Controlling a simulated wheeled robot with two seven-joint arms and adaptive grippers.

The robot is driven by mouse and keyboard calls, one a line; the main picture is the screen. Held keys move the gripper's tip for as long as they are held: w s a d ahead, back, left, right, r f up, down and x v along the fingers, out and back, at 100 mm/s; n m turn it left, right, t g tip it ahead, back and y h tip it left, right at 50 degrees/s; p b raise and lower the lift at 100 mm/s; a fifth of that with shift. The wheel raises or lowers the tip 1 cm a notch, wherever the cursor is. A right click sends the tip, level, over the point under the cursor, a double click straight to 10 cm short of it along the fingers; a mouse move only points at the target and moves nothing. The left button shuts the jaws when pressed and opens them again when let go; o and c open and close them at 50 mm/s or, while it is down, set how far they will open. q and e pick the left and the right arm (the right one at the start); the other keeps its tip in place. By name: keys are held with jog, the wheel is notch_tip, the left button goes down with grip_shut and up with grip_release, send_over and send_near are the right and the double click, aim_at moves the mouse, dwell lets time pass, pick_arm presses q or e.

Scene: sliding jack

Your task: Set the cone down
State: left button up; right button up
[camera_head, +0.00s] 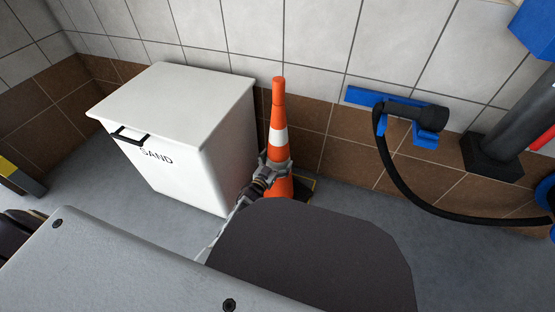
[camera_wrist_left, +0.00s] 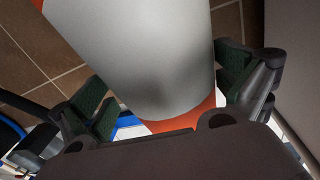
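My right gripper is not in view.
The white box marked SAND (camera_head: 185,125) is close on the left of the cone. A yellow line (camera_head: 314,184) shows on the floor beside its base. A blue wall holder (camera_head: 372,98) with a black nozzle and hose (camera_head: 398,180) is to the right.

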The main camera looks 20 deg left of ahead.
pick_arm(q)
jog(key=shift+s, duration=0.15)
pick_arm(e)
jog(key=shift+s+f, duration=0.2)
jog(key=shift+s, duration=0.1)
pick_arm(q)
jog(key=shift+s+a+p, duration=0.15)
jog(key=shift+s+p, duration=0.35)
jog(key=shift+s, duration=0.3)
jog(key=s+a+p, duration=0.1)
jog(key=s+p, duration=0.2)
jog(key=s, duration=0.7)
jog(key=shift+a+p, duration=0.35)
jog(key=shift+p, duration=0.05)
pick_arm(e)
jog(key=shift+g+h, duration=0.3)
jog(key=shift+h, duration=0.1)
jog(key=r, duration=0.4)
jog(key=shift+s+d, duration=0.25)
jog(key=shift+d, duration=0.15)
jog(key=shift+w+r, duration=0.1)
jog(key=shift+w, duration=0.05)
